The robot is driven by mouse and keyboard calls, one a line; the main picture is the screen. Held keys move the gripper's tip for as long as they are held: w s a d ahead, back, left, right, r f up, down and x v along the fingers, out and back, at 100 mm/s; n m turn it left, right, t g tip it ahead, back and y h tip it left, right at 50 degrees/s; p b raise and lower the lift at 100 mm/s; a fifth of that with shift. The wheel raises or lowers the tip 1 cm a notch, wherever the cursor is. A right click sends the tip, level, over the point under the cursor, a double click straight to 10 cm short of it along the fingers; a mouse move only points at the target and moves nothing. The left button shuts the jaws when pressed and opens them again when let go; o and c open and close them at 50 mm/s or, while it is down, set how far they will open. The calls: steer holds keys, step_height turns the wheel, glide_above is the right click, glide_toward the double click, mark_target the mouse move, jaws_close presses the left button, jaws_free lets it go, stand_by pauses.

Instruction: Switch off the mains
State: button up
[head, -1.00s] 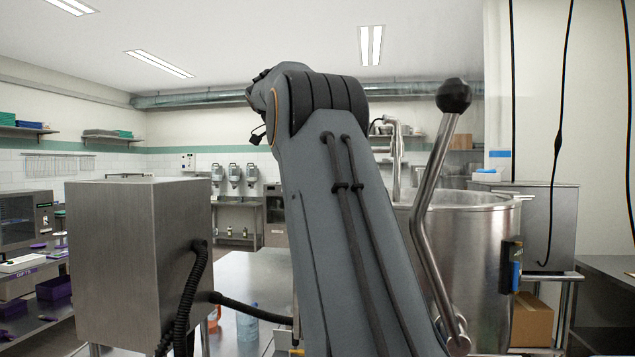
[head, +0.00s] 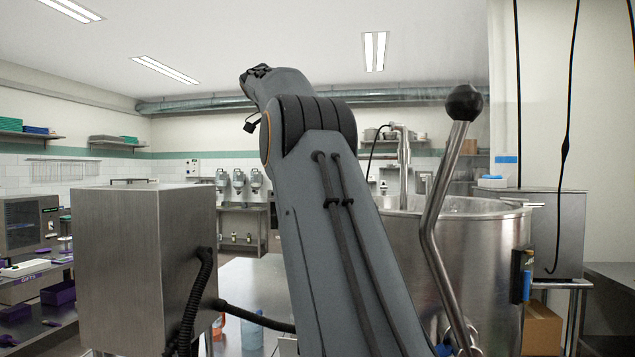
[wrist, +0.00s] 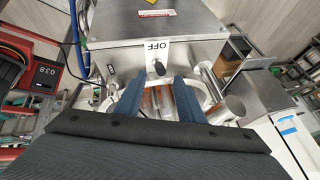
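In the wrist view a steel box (wrist: 125,28) carries a white plate marked OFF (wrist: 155,48). A black switch knob (wrist: 158,68) sticks out at the plate's edge towards me. My gripper (wrist: 158,84) is open, its two blue fingers apart on either side of the knob's line. I see nothing held between the fingers, and I cannot tell whether they touch the knob. In the head view my arm hides the area behind it, and neither gripper nor switch shows.
A steel pipe stub (wrist: 210,75) stands right of the fingers. A red-framed display (wrist: 45,72) is at left. In the head view a steel kettle (head: 470,235) with a ball-topped lever (head: 465,103) stands right, and a steel cabinet (head: 120,265) with a black hose stands left.

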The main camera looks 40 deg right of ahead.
steer(key=shift+v, duration=0.85)
steer(key=shift+f, duration=0.1)
steer(key=w+a+f+n+t+y+b, duration=0.1)
steer(key=w+a+f+n+b, duration=0.1)
steer(key=a+f+n, duration=0.65)
steer(key=w+a+f+n+t+b, duration=0.1)
steer(key=w+a+f+n+b, duration=0.2)
steer(key=f, duration=1)
steer(key=a+f+n+t+y+b, duration=0.1)
steer(key=a+f+n, duration=0.5)
steer(key=f, duration=0.5)
steer(key=s+a+f+n+y+b, duration=0.1)
steer(key=s+a+f+n, duration=0.3)
steer(key=s+f, duration=0.3)
steer(key=s+a+f+n+t+y+b, duration=0.1)
steer(key=s+a+f+n, duration=0.3)
steer(key=f, duration=0.7)
steer(key=s+a+f+n+y+b, duration=0.1)
steer(key=s+a+f+n+b, duration=0.2)
steer(key=s+a+f, duration=0.4)
step_height(320, 180, down, 2)
steer(key=s+n, duration=0.1)
steer(key=s, duration=0.1)
steer(key=shift+s+a+t, duration=0.25)
steer(key=shift+s+t, duration=0.05)
